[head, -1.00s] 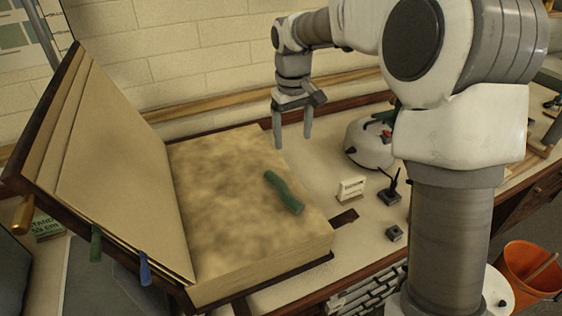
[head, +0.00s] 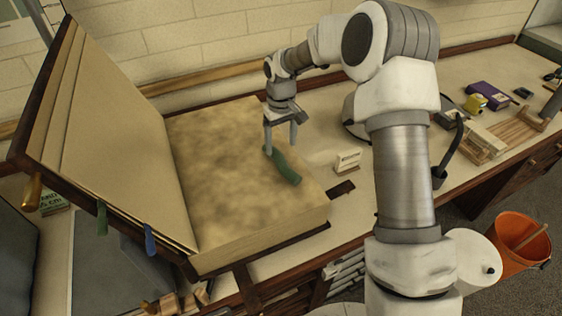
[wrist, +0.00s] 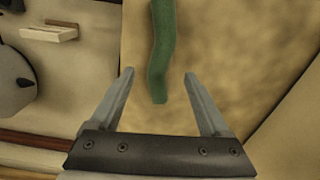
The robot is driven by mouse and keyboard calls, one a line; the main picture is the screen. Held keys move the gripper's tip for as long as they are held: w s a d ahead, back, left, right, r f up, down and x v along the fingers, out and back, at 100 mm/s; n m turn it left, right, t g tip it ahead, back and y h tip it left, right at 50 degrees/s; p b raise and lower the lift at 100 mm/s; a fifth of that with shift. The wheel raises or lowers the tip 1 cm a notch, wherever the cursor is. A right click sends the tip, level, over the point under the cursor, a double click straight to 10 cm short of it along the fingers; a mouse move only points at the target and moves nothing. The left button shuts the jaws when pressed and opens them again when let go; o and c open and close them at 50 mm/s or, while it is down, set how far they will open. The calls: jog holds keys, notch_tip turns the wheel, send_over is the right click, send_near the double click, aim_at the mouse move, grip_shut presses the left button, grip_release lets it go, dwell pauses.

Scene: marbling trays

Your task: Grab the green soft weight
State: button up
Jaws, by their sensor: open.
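The green soft weight (head: 284,167) is a long, slightly bent green strip lying on the right-hand page of the big open book (head: 215,185). My gripper (head: 281,149) is open, at the far end of the weight in the head view. In the wrist view the weight (wrist: 161,50) runs down from the top edge, and its near end lies between the two fingers of my gripper (wrist: 159,72). The fingers are apart from it on both sides. How high they are above the page is hard to tell.
The raised left part of the book (head: 110,150) stands tilted on the left. A small white card block (head: 347,160) stands right of the book. A wooden rack (head: 520,130), a purple box (head: 488,95) and a yellow item (head: 475,103) lie farther right. An orange bucket (head: 520,243) is on the floor.

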aim_at(281, 159)
jog(key=shift+s+f+p, duration=0.1)
jog(key=shift+f+p, duration=0.55)
jog(key=shift+f, duration=2.8)
grip_shut()
jog(key=shift+r, duration=0.1)
